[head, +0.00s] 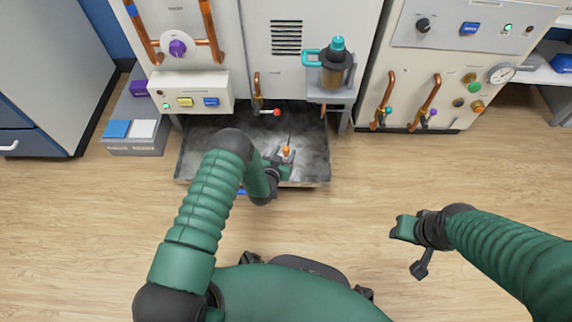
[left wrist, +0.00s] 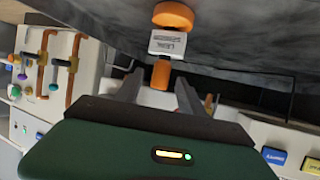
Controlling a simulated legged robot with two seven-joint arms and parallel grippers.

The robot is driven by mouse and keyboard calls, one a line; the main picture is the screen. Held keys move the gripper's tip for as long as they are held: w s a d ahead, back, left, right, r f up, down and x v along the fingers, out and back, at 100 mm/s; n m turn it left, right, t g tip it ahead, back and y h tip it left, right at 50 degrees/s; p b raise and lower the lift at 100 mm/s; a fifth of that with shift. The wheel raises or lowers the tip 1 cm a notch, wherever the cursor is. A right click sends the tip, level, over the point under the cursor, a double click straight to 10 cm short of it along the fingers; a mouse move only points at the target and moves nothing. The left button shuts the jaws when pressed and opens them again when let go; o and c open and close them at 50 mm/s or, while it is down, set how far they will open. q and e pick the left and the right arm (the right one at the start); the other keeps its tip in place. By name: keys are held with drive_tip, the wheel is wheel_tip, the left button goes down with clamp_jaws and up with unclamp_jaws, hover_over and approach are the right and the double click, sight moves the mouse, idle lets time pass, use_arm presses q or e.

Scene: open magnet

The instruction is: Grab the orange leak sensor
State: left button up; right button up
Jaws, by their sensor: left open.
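The orange leak sensor (head: 287,150) is in the dark, shallow tray (head: 205,160) on the floor, near the tray's front edge. In the left wrist view the sensor (left wrist: 173,16) shows orange ends and a white label with dark print. My left gripper (head: 284,166) reaches over the tray's front edge, right by the sensor. In the left wrist view its two grey fingers (left wrist: 158,80) are open, and the sensor's near orange end lies in the gap between them. Contact cannot be told. My right gripper (head: 405,232) is over bare floor at the right, away from the tray; its jaw opening is unclear.
A cabinet with a vent (head: 286,38) stands behind the tray. A shelf holds a brown bottle (head: 335,72) above the right side. The front floor is clear.

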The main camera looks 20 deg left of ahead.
use_arm(q)
drive_tip(key=shift+w+f+b, duration=0.3)
drive_tip(key=shift+w+f, duration=0.35)
drive_tip(key=shift+w, duration=0.35)
drive_tip(key=shift+r, duration=0.2)
clamp_jaws()
idle(0.4)
